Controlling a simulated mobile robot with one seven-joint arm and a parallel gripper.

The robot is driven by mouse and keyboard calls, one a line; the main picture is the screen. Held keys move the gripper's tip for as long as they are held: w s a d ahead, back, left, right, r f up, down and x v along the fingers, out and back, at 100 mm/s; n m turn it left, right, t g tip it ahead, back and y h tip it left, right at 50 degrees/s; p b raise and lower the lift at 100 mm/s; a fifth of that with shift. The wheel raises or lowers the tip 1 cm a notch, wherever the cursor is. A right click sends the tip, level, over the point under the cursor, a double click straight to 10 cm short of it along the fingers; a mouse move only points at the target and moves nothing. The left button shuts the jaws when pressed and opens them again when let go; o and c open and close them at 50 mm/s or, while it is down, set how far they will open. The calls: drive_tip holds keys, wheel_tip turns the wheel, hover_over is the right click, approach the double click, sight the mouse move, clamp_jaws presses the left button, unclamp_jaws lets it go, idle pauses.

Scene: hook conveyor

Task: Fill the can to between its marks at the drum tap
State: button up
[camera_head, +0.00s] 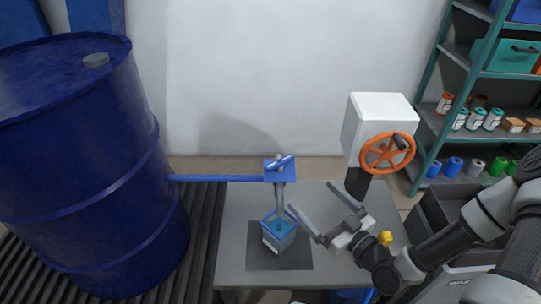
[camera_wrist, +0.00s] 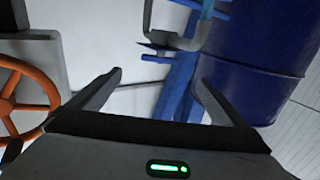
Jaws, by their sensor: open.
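The blue drum (camera_head: 85,170) stands at the left. A blue pipe runs from it to the tap (camera_head: 281,172), which has a blue lever set at a slant on top and a grey spout pointing down. The can (camera_head: 278,240), small, square and blue with an open top, stands upright under the spout. Bluish-teal shows inside it, but I cannot make out its marks, the level or any flow. My gripper (camera_head: 312,198) is open and empty, just right of the can and spout. In the wrist view the tap (camera_wrist: 180,42) lies beyond the open fingers (camera_wrist: 158,80).
The can's dark mat (camera_head: 295,260) lies on a grey table (camera_head: 235,215). A white box on a post (camera_head: 378,120) with an orange handwheel (camera_head: 388,152) stands behind my gripper. Shelves (camera_head: 470,140) with jars are at the right. The table's left side is clear.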

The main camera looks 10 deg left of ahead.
sight(282, 164)
drive_tip(key=x, duration=0.5)
drive_tip(key=b+x, duration=0.1)
drive_tip(key=x, duration=0.5)
drive_tip(key=b+x, duration=0.1)
drive_tip(key=x, duration=0.5)
drive_tip(key=shift+w+a+r, duration=0.1)
drive_tip(key=shift+a+r, duration=0.05)
drive_tip(key=shift+r, duration=0.2)
drive_tip(key=c, duration=1)
drive_tip(key=shift+c, duration=0.2)
